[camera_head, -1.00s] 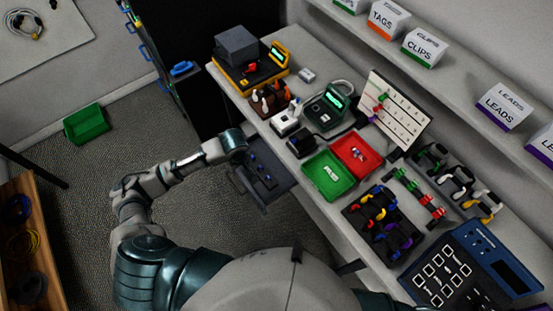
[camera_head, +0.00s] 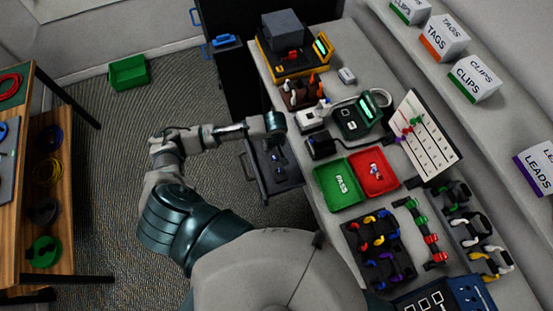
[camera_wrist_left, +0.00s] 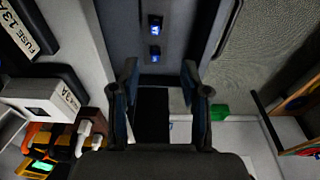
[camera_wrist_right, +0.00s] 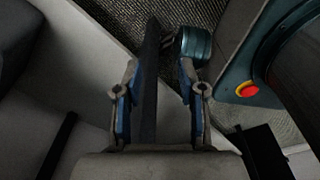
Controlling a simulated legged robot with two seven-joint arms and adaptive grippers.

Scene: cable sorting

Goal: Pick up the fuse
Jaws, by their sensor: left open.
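An open dark grey drawer (camera_head: 291,188) sticks out from the bench's left side. Two small blue-marked pieces, which look like fuses, lie in it; in the left wrist view one (camera_wrist_left: 155,24) is farther up and the other (camera_wrist_left: 155,54) is nearer the fingers. My left gripper (camera_head: 276,124) is over the far end of the drawer. In the left wrist view its fingers (camera_wrist_left: 163,88) are apart with nothing held between them. My right gripper (camera_wrist_right: 160,98) shows only in the right wrist view, open and empty, away from the drawer.
A label reading FUSE 13A (camera_wrist_left: 18,32) shows beside the drawer. The bench holds a green PASS tray (camera_head: 338,187), a red tray (camera_head: 373,177), a meter (camera_head: 357,117) and a pegged white board (camera_head: 424,140). A green bin (camera_head: 128,73) stands on the open floor.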

